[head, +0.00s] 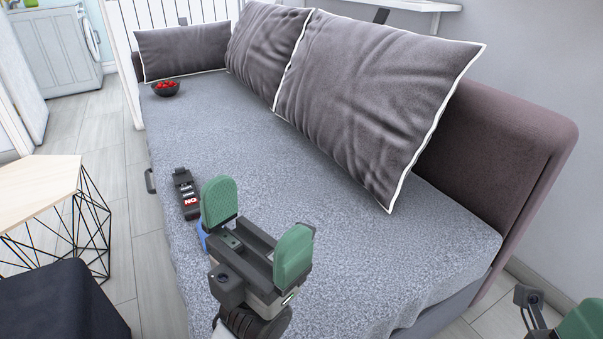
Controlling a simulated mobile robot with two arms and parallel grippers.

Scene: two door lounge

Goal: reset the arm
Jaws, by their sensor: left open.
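My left gripper (258,216) is open, with its two green-padded fingers apart and nothing visible between them. It is in the lower middle of the head view, over the front part of the grey sofa seat (300,165). My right gripper (562,315) shows only in part at the bottom right corner, beside the sofa's near end. One green pad and a dark piece of it are visible, and the rest is cut off by the frame.
A dark object with a red label (186,195) lies at the seat's left edge, close to my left gripper. A bowl of red fruit (165,88) sits farther back. Grey cushions (375,95) line the backrest. A wooden-topped wire table (38,185) and dark stool (60,303) stand left.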

